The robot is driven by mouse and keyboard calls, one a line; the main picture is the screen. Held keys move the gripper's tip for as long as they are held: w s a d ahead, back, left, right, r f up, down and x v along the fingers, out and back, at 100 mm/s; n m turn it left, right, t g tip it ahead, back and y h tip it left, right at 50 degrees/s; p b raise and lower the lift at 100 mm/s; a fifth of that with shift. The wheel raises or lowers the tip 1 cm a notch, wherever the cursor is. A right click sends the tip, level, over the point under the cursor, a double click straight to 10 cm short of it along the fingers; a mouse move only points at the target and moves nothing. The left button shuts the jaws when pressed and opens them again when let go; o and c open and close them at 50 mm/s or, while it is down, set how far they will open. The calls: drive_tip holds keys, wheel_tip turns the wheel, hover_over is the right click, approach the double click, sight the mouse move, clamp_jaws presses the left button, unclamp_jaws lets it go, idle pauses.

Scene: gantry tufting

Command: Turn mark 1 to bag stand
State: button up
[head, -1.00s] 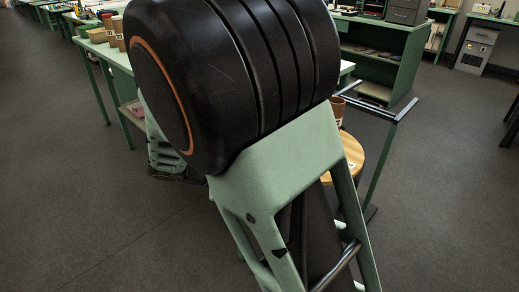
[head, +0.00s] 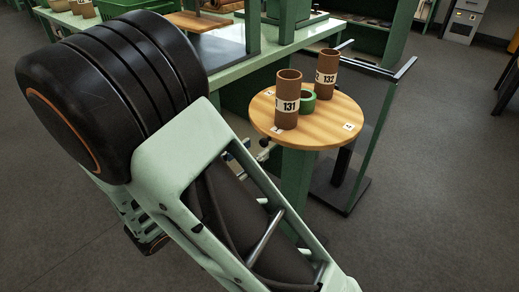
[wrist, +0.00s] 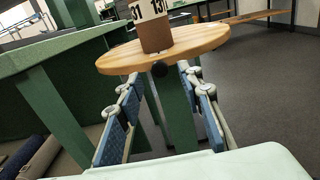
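A round wooden turntable top (head: 325,128) sits on a green post in the head view. Small white marks lie near its rim; their numbers are too small to read for sure. A dark knob (wrist: 159,69) sticks out from its rim, on the side facing my gripper. My gripper (wrist: 163,80) is open, its two blue-padded fingers spread either side of the knob and post, with nothing held. In the head view my arm hides most of the gripper. A stand (head: 377,70) with a green frame, dark top bars and a dark base, likely the bag stand, is behind the turntable to the right.
Brown tubes labelled 131 (head: 288,100) and 132 (head: 326,72) stand on the turntable, with a green ring (head: 307,101) between them. A green workbench (head: 235,62) is behind and left. Grey floor (head: 440,200) is clear at the right.

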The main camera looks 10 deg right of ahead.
sight(262, 144)
drive_tip(key=shift+b+x, duration=0.3)
drive_tip(key=shift+x, duration=1.4)
clamp_jaws()
